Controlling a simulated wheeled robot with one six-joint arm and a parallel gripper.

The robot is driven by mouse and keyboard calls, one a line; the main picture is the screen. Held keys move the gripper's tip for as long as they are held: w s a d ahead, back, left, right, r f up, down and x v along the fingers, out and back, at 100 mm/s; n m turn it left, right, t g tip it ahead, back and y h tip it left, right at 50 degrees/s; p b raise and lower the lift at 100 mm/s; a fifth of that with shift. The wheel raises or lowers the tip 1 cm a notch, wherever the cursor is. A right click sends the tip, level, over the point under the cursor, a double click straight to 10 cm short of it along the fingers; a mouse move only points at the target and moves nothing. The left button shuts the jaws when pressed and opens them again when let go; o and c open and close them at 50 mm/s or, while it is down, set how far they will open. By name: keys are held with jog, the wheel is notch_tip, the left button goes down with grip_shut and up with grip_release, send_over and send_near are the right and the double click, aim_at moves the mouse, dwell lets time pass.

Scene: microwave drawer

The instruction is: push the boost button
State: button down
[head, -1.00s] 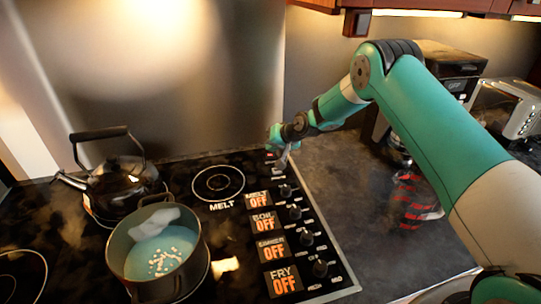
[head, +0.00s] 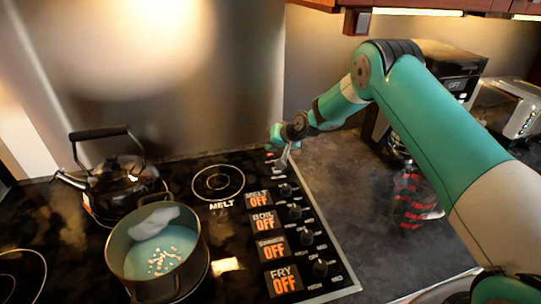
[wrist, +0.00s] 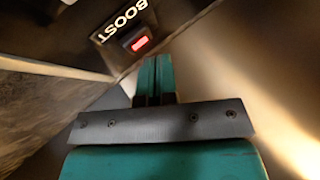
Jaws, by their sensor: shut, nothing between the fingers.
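The boost button (wrist: 140,44) shows in the wrist view as a small red-lit key in a dark housing. The white word BOOST (wrist: 122,20) stands beside it. My gripper (wrist: 153,58) is shut and empty. Its fingertips are just below and right of the button in that picture and do not cover the red light; I see no contact. In the head view my gripper (head: 283,162) points down over the far right corner of the cooktop. The button cannot be made out clearly there.
The black cooktop (head: 222,240) has a column of knobs (head: 296,212) and orange OFF displays nearer me. A pot (head: 122,258) and a kettle (head: 125,185) stand at left. The dark counter (head: 345,215) right of the cooktop is mostly clear, with a red-striped jar (head: 410,200) beyond.

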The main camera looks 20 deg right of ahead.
aim_at(272, 154)
jog(key=shift+f+b, duration=0.3)
jog(key=shift+f, duration=0.05)
jog(key=shift+f, duration=0.25)
dwell(0.4)
jog(key=shift+r, duration=0.75)
notch_tip(272, 154, up, 6)
jog(key=p, duration=0.3)
dwell(0.4)
